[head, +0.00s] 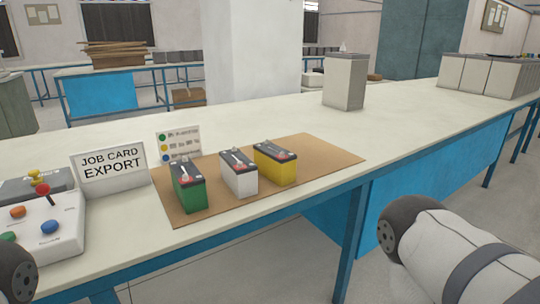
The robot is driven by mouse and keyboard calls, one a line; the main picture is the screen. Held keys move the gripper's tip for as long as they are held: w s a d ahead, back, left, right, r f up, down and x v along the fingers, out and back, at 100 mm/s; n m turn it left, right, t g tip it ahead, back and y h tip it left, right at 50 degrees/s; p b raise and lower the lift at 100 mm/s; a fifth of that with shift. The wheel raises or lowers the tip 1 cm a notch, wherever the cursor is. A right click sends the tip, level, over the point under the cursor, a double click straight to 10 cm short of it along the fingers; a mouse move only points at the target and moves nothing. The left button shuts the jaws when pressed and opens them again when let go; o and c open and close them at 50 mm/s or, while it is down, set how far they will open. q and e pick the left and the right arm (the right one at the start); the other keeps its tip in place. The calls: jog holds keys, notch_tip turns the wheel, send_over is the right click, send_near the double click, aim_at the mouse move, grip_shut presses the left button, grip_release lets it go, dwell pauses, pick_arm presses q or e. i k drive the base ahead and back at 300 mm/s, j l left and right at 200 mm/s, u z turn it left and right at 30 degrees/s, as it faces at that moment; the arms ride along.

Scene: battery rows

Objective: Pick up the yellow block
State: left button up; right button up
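The yellow block (274,169) is a battery-like block with a dark top, red details and a pale handle. It stands upright on a brown mat (325,152) on the workbench, at the right end of a row of three. A white block (240,183) stands just left of it, and a green block (189,193) stands further left. Neither of my grippers is in view. Only parts of my arms show, at the bottom left corner and the bottom right, both apart from the blocks.
A "JOB CARD EXPORT" sign (110,167) and a small card with coloured dots (179,141) stand behind and left of the blocks. A button box with a red joystick (45,228) is at the left. A grey box (344,82) stands further back. The mat right of the yellow block is bare.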

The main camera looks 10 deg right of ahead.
aim_at(278, 164)
jog(key=i+l+u, duration=0.2)
jog(key=l, duration=0.25)
jog(key=i+l+u, duration=0.15)
jog(key=l, duration=0.35)
jog(key=l+u, duration=0.2)
jog(key=l, duration=0.25)
